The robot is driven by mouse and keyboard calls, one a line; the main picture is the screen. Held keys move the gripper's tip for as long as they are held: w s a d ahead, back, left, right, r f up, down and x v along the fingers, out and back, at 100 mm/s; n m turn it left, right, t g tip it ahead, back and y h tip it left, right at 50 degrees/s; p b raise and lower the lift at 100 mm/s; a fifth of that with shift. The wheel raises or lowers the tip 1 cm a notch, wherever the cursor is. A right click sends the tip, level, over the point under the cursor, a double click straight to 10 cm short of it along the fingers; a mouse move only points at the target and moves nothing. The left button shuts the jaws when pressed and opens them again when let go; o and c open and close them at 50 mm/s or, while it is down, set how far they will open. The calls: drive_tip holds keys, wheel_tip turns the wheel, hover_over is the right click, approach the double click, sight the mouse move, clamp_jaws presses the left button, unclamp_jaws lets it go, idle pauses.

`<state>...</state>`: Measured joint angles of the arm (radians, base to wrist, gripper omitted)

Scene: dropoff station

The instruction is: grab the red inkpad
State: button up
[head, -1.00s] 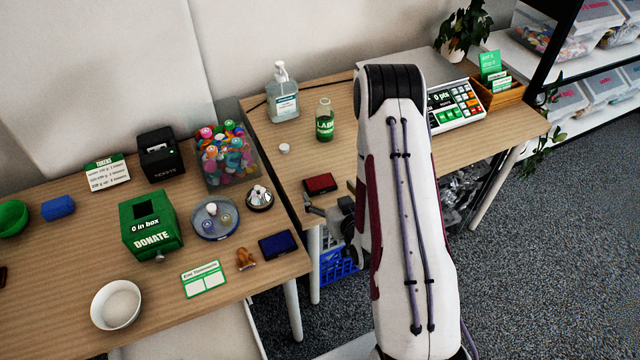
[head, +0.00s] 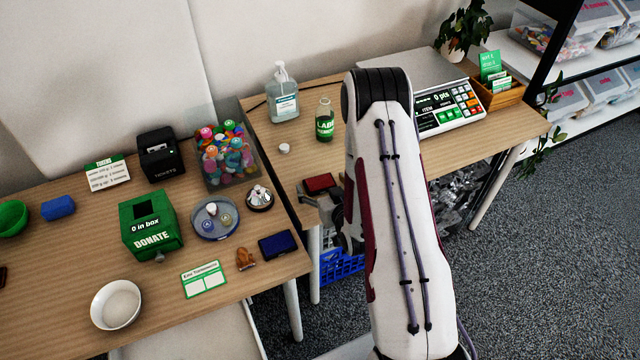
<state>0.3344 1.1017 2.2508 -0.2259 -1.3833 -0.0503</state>
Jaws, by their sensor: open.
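The red inkpad (head: 318,183) is a small dark case with a red top. It lies on the right-hand wooden table near its front edge. My gripper (head: 312,200) is open and sits right at the near side of the inkpad, covering part of its front edge. Whether the fingers touch it or straddle it cannot be told. My arm hides the table to the right of the inkpad.
A blue inkpad (head: 277,244) lies on the left table, near a service bell (head: 260,197). A blue crate (head: 340,266) is below.

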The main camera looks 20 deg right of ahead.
drive_tip(key=shift+w+f, duration=0.2)
drive_tip(key=shift+w, duration=0.35)
drive_tip(key=c, duration=1.3)
